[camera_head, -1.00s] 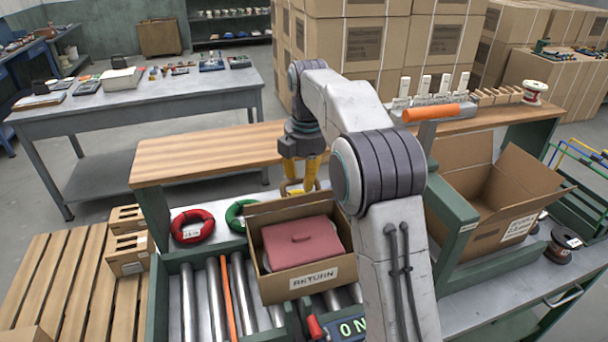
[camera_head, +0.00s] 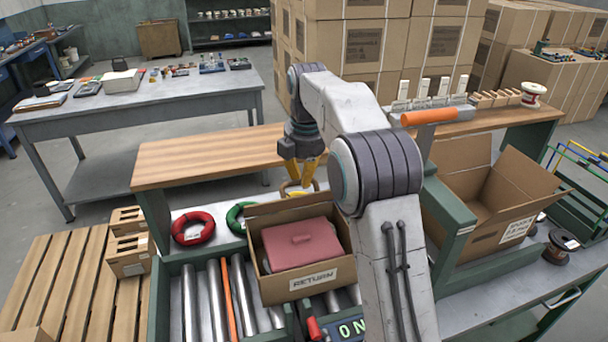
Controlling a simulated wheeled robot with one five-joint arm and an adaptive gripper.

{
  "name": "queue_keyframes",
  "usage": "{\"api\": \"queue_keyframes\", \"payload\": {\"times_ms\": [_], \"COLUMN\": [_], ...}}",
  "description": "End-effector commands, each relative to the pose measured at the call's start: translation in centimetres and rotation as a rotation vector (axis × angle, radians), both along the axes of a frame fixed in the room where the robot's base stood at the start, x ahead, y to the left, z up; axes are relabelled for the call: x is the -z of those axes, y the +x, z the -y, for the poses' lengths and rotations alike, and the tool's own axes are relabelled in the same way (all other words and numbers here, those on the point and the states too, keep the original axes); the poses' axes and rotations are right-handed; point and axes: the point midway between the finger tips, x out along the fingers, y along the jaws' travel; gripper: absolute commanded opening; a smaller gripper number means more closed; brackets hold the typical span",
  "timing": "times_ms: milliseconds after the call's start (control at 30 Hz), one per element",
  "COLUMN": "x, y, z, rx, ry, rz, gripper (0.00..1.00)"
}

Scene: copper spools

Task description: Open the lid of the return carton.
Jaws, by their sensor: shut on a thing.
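The return carton (camera_head: 262,284) is a brown box with a RETURN label on its front, on the roller conveyor. My gripper (camera_head: 302,186), with yellow fingers, is just behind that flap, shut on a tan loop (camera_head: 286,187) there. The lower fingertips are partly hidden by the flap, so how the loop joins the carton cannot be told. My arm hides the carton's right side.
A red ring (camera_head: 193,228) and a green ring (camera_head: 235,217) lie behind the conveyor rollers (camera_head: 205,302). A larger open carton (camera_head: 482,232) stands to the right. An orange-handled tool (camera_head: 430,117) lies on the wooden shelf (camera_head: 205,155), whose left part is bare.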

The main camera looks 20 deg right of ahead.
Motion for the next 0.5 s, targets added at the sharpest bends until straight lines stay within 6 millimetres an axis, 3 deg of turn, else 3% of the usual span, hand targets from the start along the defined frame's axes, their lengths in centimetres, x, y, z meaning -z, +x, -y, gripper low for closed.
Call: {"api": "queue_keyframes", "payload": {"times_ms": [500], "x": [-1.6], "y": [4.2], "z": [-0.1], "rx": [-0.001], "ry": [0.001], "rz": [-0.007], "gripper": [0.00]}}
